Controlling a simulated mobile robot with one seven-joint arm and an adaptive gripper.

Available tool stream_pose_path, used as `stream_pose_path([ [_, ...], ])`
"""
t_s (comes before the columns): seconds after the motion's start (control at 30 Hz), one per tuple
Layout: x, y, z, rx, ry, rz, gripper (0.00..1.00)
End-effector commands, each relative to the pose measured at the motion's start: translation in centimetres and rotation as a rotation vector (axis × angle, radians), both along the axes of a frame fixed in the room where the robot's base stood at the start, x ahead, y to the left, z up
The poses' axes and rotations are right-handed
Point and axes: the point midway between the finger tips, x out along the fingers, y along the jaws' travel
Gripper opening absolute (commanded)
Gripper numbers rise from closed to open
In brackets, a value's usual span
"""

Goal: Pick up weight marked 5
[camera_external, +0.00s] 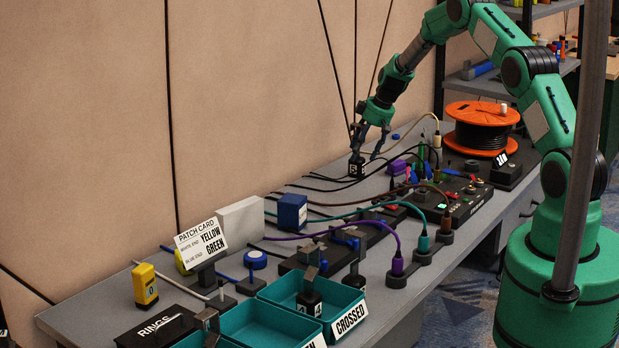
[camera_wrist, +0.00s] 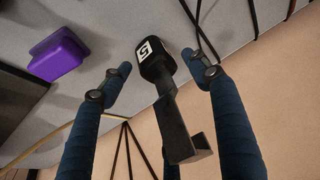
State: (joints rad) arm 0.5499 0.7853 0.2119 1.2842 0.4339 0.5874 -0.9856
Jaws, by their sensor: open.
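The weight marked 5 (camera_wrist: 153,62) is a black block with a white label, and a dark bar with a hooked end extends from it. In the wrist view it lies between the two blue fingers of my gripper (camera_wrist: 160,70), which are open with a gap on each side. In the external view the weight (camera_external: 357,168) sits on the grey bench near the wall, and my gripper (camera_external: 369,150) is lowered around it. The fingers partly hide its upper part there.
A purple block (camera_wrist: 58,56) lies near the weight; it also shows in the external view (camera_external: 397,167). Black cables run over the bench (camera_external: 330,200) close by. An orange cable reel (camera_external: 482,112) and a black patch panel (camera_external: 450,195) stand to the right. Teal trays (camera_external: 262,325) are in front.

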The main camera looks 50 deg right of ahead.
Motion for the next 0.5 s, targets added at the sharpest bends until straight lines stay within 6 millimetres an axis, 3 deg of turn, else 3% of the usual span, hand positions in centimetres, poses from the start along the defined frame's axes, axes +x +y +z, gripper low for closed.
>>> stream_pose_path([
  [0.2, 0.65, 0.06, -1.6, 0.0, 0.0, 0.0, 0.61],
  [0.5, 0.7, 0.06, -1.64, 0.0, 0.0, 0.0, 0.61],
])
